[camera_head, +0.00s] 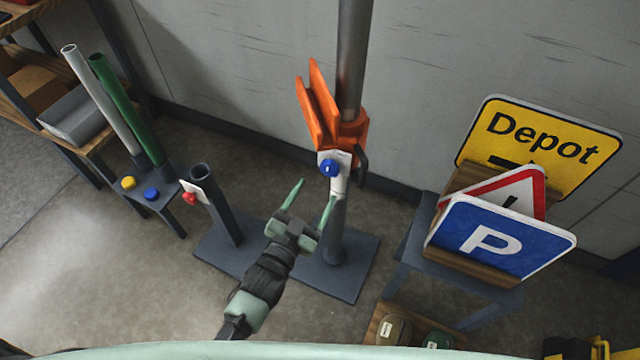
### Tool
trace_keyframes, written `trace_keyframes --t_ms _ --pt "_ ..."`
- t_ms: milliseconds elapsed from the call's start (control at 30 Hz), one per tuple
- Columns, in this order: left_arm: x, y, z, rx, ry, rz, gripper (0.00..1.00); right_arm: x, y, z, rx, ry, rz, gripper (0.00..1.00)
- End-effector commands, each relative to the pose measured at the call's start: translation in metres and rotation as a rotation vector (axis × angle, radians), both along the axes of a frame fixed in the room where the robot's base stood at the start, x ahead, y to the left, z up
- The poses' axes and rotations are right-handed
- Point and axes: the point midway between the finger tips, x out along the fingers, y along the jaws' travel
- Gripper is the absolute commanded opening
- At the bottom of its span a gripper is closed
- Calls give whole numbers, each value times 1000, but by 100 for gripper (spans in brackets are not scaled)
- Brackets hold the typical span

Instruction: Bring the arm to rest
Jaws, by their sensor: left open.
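My left gripper (308,204) is in the middle of the head view, its arm coming up from the bottom. Its two green fingers are spread apart with nothing between them. The right finger is close to the lower part of a grey post; I cannot tell whether they touch. On that post sit an orange bracket (318,108) and, below it, a blue knob (329,168) on a white plate. A thick grey pole (353,60) rises from the orange collar. My right gripper does not show.
A short empty socket (216,205) with a red knob (189,198) stands left of my gripper. White and green tubes (122,95) stand further left, near yellow and blue knobs. Depot, warning and parking signs (500,239) stand in a rack on a stand at the right. A wall is behind.

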Motion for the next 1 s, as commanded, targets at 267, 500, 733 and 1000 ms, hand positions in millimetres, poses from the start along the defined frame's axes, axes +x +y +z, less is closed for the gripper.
trace_keyframes --t_ms 267,500,733,1000 --pt "-5 2 0 0 -1 0 65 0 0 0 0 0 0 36" --pt "-5 2 0 0 -1 0 65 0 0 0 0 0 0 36" --pt "-8 6 -18 9 41 5 65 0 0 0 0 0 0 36" --pt "-54 44 -166 83 389 58 65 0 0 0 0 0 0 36"
